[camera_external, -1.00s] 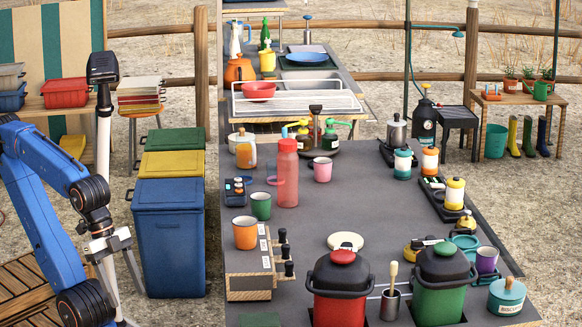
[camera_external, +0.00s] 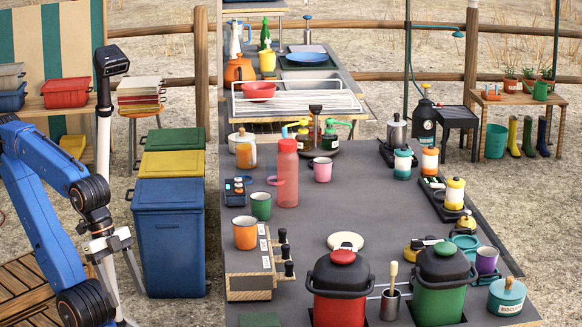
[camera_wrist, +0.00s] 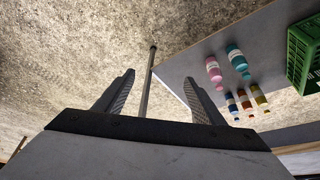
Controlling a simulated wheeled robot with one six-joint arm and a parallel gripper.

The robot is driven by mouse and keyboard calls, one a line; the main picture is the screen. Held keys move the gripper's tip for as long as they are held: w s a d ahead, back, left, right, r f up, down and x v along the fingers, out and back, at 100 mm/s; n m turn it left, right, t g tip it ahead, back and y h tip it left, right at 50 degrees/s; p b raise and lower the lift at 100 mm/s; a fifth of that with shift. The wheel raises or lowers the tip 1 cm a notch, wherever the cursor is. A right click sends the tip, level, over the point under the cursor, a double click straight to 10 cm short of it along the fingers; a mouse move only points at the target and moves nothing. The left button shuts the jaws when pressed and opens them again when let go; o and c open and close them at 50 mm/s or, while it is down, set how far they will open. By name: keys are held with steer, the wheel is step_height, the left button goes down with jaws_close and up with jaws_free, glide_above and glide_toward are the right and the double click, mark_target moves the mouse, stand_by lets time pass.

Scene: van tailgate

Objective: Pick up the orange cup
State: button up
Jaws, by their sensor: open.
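The orange cup (camera_external: 245,233) stands upright on top of a wooden box (camera_external: 247,282) with black knobs, at the left edge of the grey counter in the external view. My blue arm is at the far left, across the bins from the cup, and I cannot clearly make out its gripper there. In the wrist view my gripper (camera_wrist: 158,98) is open, its two dark fingers wide apart with nothing held between them. A thin pole (camera_wrist: 148,82) shows beyond the fingers. The orange cup is not seen in the wrist view.
A green cup (camera_external: 261,206) stands just behind the orange cup, near a red bottle (camera_external: 287,180). A blue bin (camera_external: 169,240) stands left of the counter. Red and green lidded pots are at the front. The wrist view shows small bottles and a green crate (camera_wrist: 304,55).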

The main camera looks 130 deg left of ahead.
steer(key=shift+o, duration=0.3)
step_height(320, 180, up, 37)
steer(key=m+g, duration=0.4)
glide_above(245, 224)
steer(key=d, duration=0.1)
steer(key=shift+h, duration=0.3)
steer(key=f, duration=0.5)
steer(key=w+f, duration=0.1)
steer(key=f, duration=1.1)
steer(key=shift+w+d+f, duration=0.2)
steer(key=shift+w+d, duration=0.15)
steer(key=shift+d, duration=0.05)
steer(key=c, duration=1.1)
